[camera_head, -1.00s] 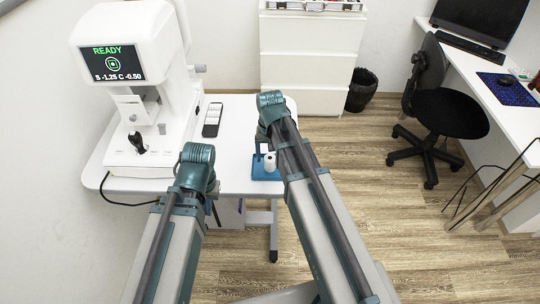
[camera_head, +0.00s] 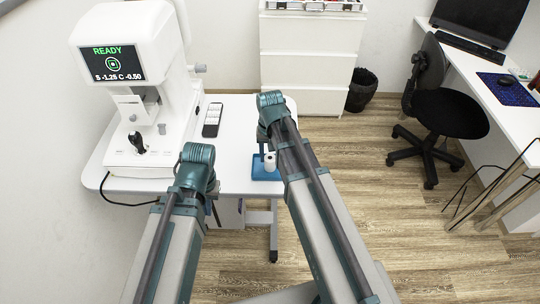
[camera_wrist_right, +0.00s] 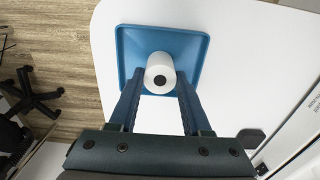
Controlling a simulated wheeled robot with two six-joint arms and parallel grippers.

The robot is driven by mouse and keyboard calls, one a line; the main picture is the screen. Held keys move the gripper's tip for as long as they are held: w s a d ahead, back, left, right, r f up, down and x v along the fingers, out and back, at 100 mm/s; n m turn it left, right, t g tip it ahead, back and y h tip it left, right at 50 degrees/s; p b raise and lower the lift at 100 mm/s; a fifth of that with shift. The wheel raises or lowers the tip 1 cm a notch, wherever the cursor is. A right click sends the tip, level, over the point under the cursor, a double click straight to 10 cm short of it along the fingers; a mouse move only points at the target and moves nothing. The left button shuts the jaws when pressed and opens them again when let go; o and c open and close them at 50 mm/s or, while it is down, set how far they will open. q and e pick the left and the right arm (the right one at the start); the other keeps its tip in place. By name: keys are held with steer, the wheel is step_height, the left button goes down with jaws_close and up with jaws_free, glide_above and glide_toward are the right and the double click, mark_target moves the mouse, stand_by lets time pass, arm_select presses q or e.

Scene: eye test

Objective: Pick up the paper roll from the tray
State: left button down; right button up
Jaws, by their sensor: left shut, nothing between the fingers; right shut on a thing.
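The white paper roll (camera_wrist_right: 160,63), with a dark core hole, shows in the right wrist view over the blue square tray (camera_wrist_right: 192,42). My right gripper (camera_wrist_right: 161,76) is shut on it, with one blue finger on each side. I cannot tell whether the roll touches the tray's floor. In the head view the roll (camera_head: 270,162) and the tray (camera_head: 262,176) are at the table's front right, partly hidden by my right arm. My left gripper (camera_head: 213,190) is at the table's front edge, left of the tray, shut and empty; its fingers are mostly hidden.
A white eye-test machine (camera_head: 150,80) with a lit screen stands on the left of the white table (camera_head: 235,130). A grey-and-white remote-like device (camera_head: 212,120) lies beside it. The table between device and tray is clear. A black chair (camera_head: 447,112) stands far right.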

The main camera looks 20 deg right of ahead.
mark_target(270, 157)
steer(key=shift+r+p, duration=1.9)
steer(key=shift+r, duration=0.05)
